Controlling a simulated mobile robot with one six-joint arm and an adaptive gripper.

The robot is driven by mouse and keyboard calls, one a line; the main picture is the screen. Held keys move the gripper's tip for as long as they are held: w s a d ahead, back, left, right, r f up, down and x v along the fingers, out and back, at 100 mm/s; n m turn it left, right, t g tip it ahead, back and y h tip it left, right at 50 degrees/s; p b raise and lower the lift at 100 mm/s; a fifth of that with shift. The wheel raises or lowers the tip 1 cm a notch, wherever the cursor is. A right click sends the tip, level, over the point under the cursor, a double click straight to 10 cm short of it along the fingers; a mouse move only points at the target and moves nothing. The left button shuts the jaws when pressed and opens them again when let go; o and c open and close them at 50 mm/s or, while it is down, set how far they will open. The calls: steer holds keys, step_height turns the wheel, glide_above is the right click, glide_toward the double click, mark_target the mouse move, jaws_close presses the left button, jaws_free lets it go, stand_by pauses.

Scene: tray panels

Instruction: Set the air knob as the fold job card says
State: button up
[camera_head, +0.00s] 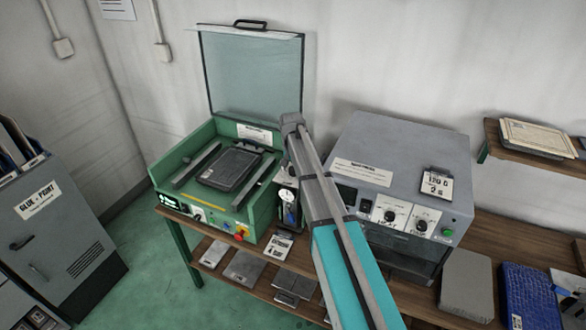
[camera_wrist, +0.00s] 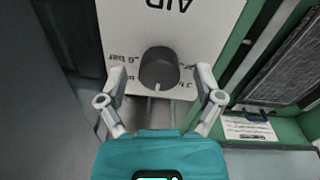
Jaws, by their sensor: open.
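The air knob (camera_wrist: 158,70) is a dark round knob on a white plate (camera_wrist: 190,22) marked AIR. Scale marks with "bar" show beside it, upside down in the wrist view. I cannot make out a pointer on the knob. My gripper (camera_wrist: 160,84) is open, with one finger on each side of the knob; I cannot tell whether they touch it. In the head view my arm hides the knob and the fingers. A round gauge (camera_head: 290,214) shows left of my arm. Several cards are in view; I cannot tell which is the fold job card.
The green tray machine (camera_head: 165,176) has its clear lid (camera_head: 252,75) raised. A grey heater box (camera_head: 395,140) stands at right, with two dials and a card (camera_head: 437,185) reading about 170 C, 2 s. A grey cabinet (camera_head: 62,225) stands left. Green walls lie close right of the knob.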

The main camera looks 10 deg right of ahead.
mark_target(292, 169)
steer(key=shift+n, duration=0.3)
steer(key=n, duration=1.2)
step_height(292, 169, up, 14)
steer(key=p, duration=1.3)
steer(key=shift+s+a+p, duration=0.2)
steer(key=shift+p, duration=0.2)
steer(key=shift+f, duration=0.1)
stand_by(0.6)
steer(key=s+f+m+b, duration=0.3)
steer(key=s+f+b, duration=0.5)
steer(key=s, duration=0.6)
steer(key=s+f+m+b, duration=0.4)
steer(key=s+f+b, duration=0.5)
steer(key=s, duration=0.6)
steer(key=shift+a+f+m, duration=0.2)
steer(key=shift+a+m, duration=0.1)
steer(key=shift+a, duration=0.15)
